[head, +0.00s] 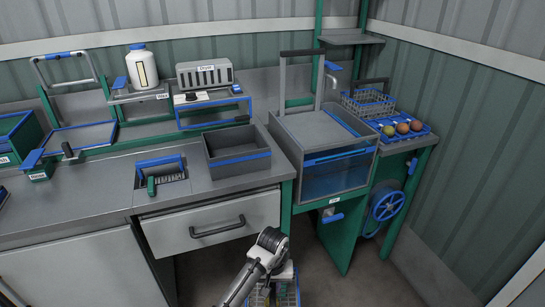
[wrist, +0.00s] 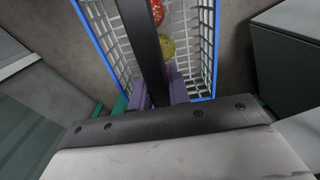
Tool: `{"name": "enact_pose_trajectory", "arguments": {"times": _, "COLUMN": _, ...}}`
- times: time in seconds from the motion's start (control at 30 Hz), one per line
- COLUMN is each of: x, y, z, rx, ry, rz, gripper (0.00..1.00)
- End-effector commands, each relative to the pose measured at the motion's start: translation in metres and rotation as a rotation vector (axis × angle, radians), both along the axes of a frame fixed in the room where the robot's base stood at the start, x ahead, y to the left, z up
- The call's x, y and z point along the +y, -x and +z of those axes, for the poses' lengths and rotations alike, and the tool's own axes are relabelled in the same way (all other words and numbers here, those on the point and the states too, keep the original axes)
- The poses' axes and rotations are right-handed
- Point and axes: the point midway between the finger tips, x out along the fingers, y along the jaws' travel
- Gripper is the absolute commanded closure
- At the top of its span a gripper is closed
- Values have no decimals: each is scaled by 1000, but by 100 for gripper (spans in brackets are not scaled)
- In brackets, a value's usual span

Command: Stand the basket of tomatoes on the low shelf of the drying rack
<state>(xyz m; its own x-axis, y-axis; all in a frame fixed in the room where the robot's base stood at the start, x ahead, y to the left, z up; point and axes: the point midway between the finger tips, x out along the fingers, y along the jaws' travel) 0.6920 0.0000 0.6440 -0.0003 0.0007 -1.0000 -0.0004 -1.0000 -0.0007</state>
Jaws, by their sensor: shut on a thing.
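The basket of tomatoes (wrist: 205,45) has white wire mesh walls, a blue rim and a dark handle bar across it. A red tomato (wrist: 158,10) and a yellowish one (wrist: 167,47) show inside it in the wrist view. My gripper (wrist: 158,93) is shut on the handle, with a purple finger on each side. In the head view the basket (head: 288,295) hangs low in front of the bench, partly hidden by my arm and cut off by the frame edge. A green-posted stand at the right has a small upper shelf (head: 350,38); I cannot tell whether it is the drying rack.
A wash tank (head: 325,150) stands right of the bench drawer (head: 212,228). Beyond it are another wire basket (head: 368,102), a blue rack of tomatoes (head: 420,137) and a blue wheel (head: 387,205). A grey bin (head: 237,152) sits on the bench. Floor (head: 370,285) is clear at lower right.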

Motion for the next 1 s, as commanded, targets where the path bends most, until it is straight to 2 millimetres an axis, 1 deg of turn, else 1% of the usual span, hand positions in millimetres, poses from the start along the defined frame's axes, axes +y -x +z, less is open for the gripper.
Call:
{"name": "enact_pose_trajectory", "arguments": {"times": 0.17, "x": -11, "y": -12, "z": -3, "rx": 2, "ry": 6, "rz": -8, "gripper": 100}}
{"name": "enact_pose_trajectory", "arguments": {"times": 0.27, "x": -15, "y": -19, "z": -8, "rx": 4, "ry": 7, "rz": -10, "gripper": 100}}
{"name": "enact_pose_trajectory", "arguments": {"times": 0.4, "x": -16, "y": -22, "z": -24, "rx": 6, "ry": 7, "rz": -4, "gripper": 100}}
{"name": "enact_pose_trajectory", "arguments": {"times": 0.57, "x": -12, "y": -13, "z": -49, "rx": 6, "ry": 8, "rz": 3, "gripper": 100}}
{"name": "enact_pose_trajectory", "arguments": {"times": 0.7, "x": -7, "y": 1, "z": -71, "rx": 5, "ry": 6, "rz": 6, "gripper": 100}}
{"name": "enact_pose_trajectory", "arguments": {"times": 0.8, "x": -4, "y": 11, "z": -85, "rx": 4, "ry": 5, "rz": 5, "gripper": 100}}
{"name": "enact_pose_trajectory", "arguments": {"times": 0.9, "x": -2, "y": 19, "z": -94, "rx": 3, "ry": 3, "rz": 4, "gripper": 100}}
{"name": "enact_pose_trajectory", "arguments": {"times": 1.0, "x": -1, "y": 23, "z": -99, "rx": 0, "ry": 2, "rz": 2, "gripper": 100}}
